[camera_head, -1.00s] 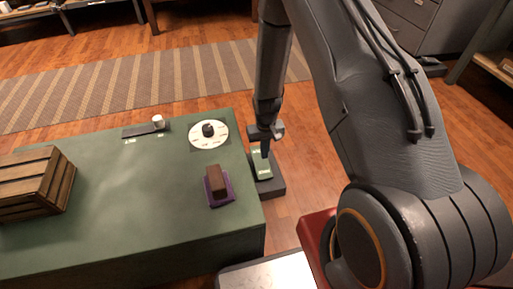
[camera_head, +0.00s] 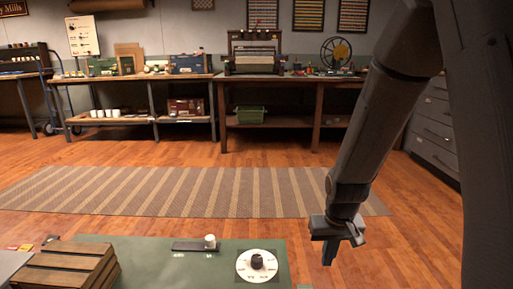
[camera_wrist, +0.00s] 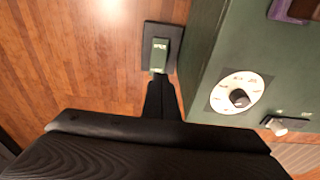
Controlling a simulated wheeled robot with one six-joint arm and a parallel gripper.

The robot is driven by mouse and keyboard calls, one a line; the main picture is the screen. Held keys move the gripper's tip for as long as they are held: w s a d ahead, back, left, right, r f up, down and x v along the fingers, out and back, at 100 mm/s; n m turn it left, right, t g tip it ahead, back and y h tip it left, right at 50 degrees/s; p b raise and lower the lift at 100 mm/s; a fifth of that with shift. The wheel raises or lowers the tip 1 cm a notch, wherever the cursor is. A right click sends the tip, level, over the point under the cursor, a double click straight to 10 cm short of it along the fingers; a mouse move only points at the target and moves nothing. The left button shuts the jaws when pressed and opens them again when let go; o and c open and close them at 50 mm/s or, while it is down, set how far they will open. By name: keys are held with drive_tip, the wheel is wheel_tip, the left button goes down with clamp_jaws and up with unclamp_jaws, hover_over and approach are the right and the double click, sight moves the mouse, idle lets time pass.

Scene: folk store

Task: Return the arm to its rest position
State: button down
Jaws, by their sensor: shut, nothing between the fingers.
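My gripper (camera_head: 328,258) points down at the right of the head view, over the wood floor and clear of the green table's right end. Its fingers are shut with nothing between them. The dark shut fingers also show in the wrist view (camera_wrist: 162,98), pointing toward a green-topped pedal (camera_wrist: 160,55) on a dark base on the floor. I cannot tell the exact gap between fingertips and pedal. My arm hangs down from the upper right of the head view.
The green table (camera_head: 140,262) carries a wooden crate (camera_head: 65,265), a white dial with a black knob (camera_head: 257,264) and a small white knob on a dark strip (camera_head: 210,242). A striped rug (camera_head: 180,190) lies beyond. Benches stand at the back, grey drawers (camera_head: 435,130) at right.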

drive_tip(key=s+r+t, duration=0.1)
drive_tip(key=s+r, duration=0.8)
drive_tip(key=s+a+r+n+g+y, duration=0.1)
drive_tip(key=s+a+r+n, duration=0.15)
drive_tip(key=s+a, duration=0.65)
drive_tip(key=s+a+r+n+g, duration=0.15)
drive_tip(key=s+a+n, duration=0.3)
drive_tip(key=a, duration=0.75)
drive_tip(key=d+r+m+p, duration=0.3)
drive_tip(key=d+r+p, duration=0.7)
drive_tip(key=r+p, duration=0.3)
drive_tip(key=d+r+m+h+p, duration=0.1)
drive_tip(key=d+r+m+p, duration=0.3)
drive_tip(key=d+r+p, duration=0.6)
drive_tip(key=shift+s+d+r+p, duration=0.35)
drive_tip(key=shift+r+p, duration=1.15)
drive_tip(key=shift+p, duration=2.45)
